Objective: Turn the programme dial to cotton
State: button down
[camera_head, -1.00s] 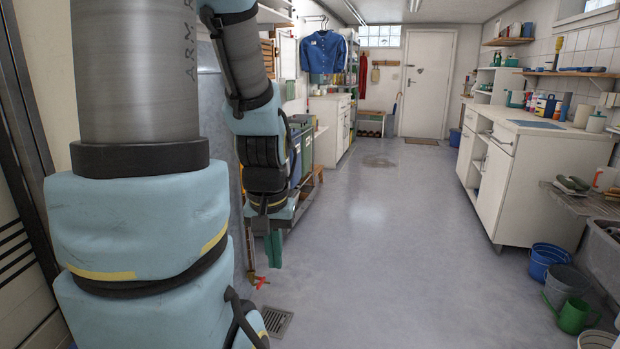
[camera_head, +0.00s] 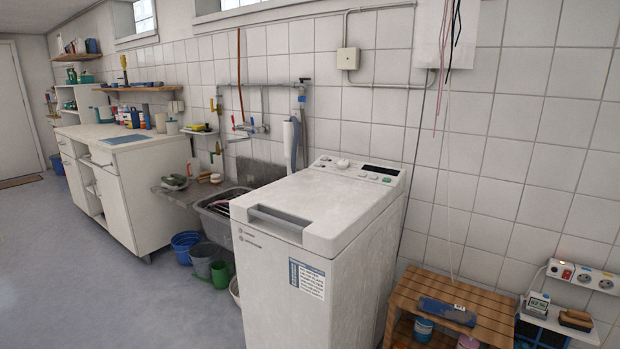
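A white top-loading washing machine (camera_head: 290,265) stands against the tiled wall, its lid closed. Its control panel (camera_head: 359,173) runs along the back of the top. A round white dial (camera_head: 343,164) sits on the panel left of the middle, with a smaller knob beside it. A small dark display (camera_head: 380,170) is on the right of the panel. The dial's marks are too small to read. My gripper and arm are not in this view.
A grey sink (camera_head: 222,205) with piping above is left of the machine. Buckets (camera_head: 200,260) stand on the floor in front of it. Open floor (camera_head: 90,280) lies at left.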

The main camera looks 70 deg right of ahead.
aim_at(343, 164)
jog(key=i+l+z, duration=0.15)
jog(key=l+z, duration=0.25)
jog(key=i+l+z, duration=0.15)
jog(key=z, duration=0.3)
jog(key=i+l+z, duration=0.1)
jog(key=i+l, duration=0.2)
jog(key=i, duration=0.15)
jog(key=i+l, duration=0.3)
jog(key=i, duration=0.2)
jog(key=i+l+z, duration=0.15)
jog(key=i+l, duration=0.15)
jog(key=i, duration=0.15)
jog(key=i+l+z, duration=0.1)
jog(key=i, duration=0.35)
jog(key=l, duration=0.1)
